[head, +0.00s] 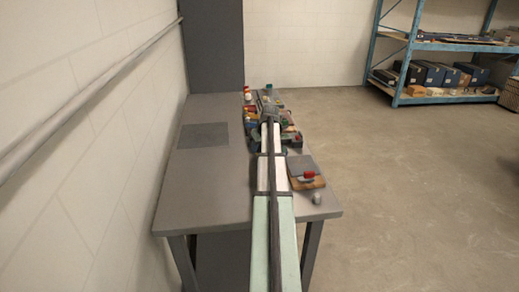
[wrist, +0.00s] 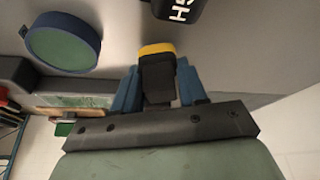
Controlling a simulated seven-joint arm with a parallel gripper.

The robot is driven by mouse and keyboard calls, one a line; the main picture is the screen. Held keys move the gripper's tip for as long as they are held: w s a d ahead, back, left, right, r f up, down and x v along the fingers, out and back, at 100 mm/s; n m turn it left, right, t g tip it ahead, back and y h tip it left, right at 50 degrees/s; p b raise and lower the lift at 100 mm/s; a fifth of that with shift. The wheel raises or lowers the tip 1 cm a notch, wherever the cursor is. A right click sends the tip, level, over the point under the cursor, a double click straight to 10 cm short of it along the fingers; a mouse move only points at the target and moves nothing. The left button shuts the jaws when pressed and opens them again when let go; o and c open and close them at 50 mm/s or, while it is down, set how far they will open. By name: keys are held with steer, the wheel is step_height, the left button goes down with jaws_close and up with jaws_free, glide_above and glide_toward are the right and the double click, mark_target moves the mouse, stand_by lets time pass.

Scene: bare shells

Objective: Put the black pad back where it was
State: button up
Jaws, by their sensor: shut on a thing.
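In the wrist view my gripper (wrist: 158,82) has its blue fingers closed on a small black thing with a yellow end (wrist: 158,62). I cannot tell whether this is the black pad; its lower part is hidden behind the gripper's base. In the head view my arm reaches along the table to its far right side, where my gripper (head: 268,90) is small and what it holds cannot be made out. A flat dark grey rectangle (head: 203,135) lies on the left of the table.
Several small coloured things crowd the table's right side beside my arm. A grey and brown stack with a red thing (head: 309,175) on it stands near the front right. The wrist view shows a blue-rimmed green disc (wrist: 62,42) and a black thing with white letters (wrist: 178,8). The table's left is mostly clear.

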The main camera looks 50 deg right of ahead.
steer(key=shift+f, duration=0.5)
steer(key=o, duration=0.9)
steer(key=shift+f, duration=0.1)
steer(key=shift+o, duration=0.2)
steer(key=v, duration=1.2)
